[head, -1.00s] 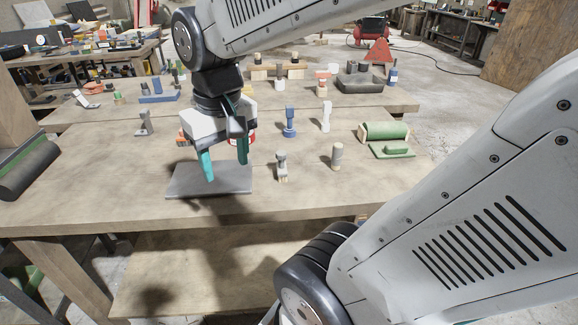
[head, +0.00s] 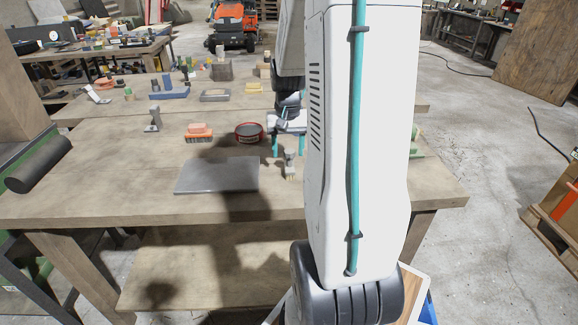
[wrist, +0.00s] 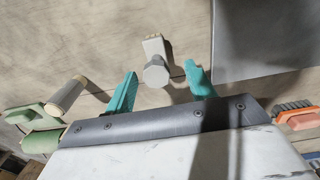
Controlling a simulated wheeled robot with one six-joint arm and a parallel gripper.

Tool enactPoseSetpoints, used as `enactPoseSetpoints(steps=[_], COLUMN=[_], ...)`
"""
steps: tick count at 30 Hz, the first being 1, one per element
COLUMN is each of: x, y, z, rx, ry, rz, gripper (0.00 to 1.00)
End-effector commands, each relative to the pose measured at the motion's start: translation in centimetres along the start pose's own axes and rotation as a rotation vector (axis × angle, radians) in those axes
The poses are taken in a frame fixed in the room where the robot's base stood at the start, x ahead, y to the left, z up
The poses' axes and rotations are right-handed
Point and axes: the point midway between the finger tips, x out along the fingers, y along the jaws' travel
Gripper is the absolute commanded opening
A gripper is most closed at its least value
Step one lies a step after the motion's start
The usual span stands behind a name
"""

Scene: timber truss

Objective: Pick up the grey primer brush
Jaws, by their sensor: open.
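The grey primer brush (head: 290,168) stands on the workbench just right of the grey slab, with a grey handle and pale bristles at the bottom. In the wrist view the brush (wrist: 156,70) shows its round handle end between and slightly beyond my two teal fingers. My gripper (head: 288,148) is open above and behind it in the head view; the gripper (wrist: 161,72) is empty, and I see no finger touching the brush. My arm hides part of the gripper in the head view.
The grey slab (head: 217,177) lies to the left. An orange brush (head: 199,132) and a red-rimmed tin (head: 249,132) are behind it. Another grey tool (head: 153,120) stands further left.

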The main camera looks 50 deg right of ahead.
Motion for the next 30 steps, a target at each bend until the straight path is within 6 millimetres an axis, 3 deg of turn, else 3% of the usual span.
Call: enactPoseSetpoints(steps=[7,16,17,21,22,30], x=[3.6,4.1,4.1,4.1,4.1,4.0], y=[0.5,0.5,0.5,0.5,0.5,0.5], z=[0.1,0.0,0.0,0.0,0.0,0.0], rx=[-0.001,-0.001,-0.001,-0.001,-0.001,-0.001], ry=[-0.004,-0.001,-0.001,-0.001,-0.001,0.000], rz=[0.000,0.000,0.000,0.000,0.000,0.000], gripper=[0.55,0.55,0.49,0.10,0.06,0.06])
